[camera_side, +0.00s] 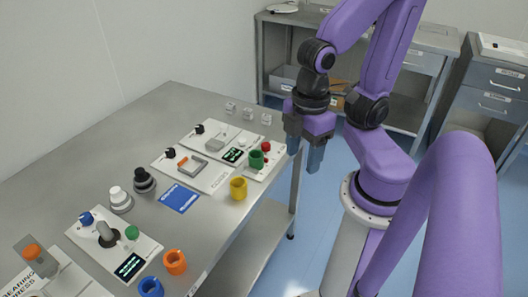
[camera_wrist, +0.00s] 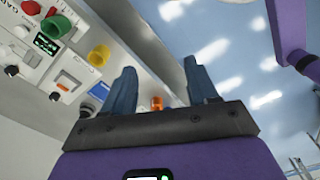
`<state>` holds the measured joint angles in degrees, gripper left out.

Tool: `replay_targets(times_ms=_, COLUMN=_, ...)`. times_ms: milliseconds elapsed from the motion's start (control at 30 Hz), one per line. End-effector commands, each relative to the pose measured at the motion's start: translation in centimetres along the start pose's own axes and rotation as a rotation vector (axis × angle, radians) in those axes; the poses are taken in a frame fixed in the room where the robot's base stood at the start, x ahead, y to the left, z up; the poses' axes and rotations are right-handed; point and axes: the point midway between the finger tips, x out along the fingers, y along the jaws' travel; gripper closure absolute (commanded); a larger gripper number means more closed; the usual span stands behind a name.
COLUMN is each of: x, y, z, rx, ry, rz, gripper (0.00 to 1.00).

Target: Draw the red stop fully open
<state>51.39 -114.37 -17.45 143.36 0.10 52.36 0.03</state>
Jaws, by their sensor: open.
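A small red knob (camera_side: 266,146), which looks like the red stop, stands at the right end of the far white panel (camera_side: 222,142), just behind a green cup (camera_side: 256,160). In the wrist view the red knob (camera_wrist: 31,7) is at the top left edge, partly cut off. How far it is drawn out cannot be told. My gripper (camera_side: 305,158) is open and empty, pointing down, to the right of the knob and beyond the table's edge. In the wrist view its two fingers (camera_wrist: 160,75) are spread with nothing between them.
A yellow cup (camera_side: 238,188) stands near the table's right edge, with a blue card (camera_side: 180,198) left of it. Several clear cubes (camera_side: 248,113) line the back. Orange and blue rings (camera_side: 174,262) lie in front.

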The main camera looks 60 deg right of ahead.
Motion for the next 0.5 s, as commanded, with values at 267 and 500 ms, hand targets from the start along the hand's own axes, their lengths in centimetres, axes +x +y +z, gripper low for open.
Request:
replay_targets(times_ms=267, x=0.0, y=0.3, z=-0.2, rx=0.018, ry=-0.001, rz=0.001, gripper=0.56)
replay_targets(times_ms=500, x=0.1, y=4.2, z=-1.5, rx=0.204, ry=-0.006, rz=0.006, gripper=0.56)
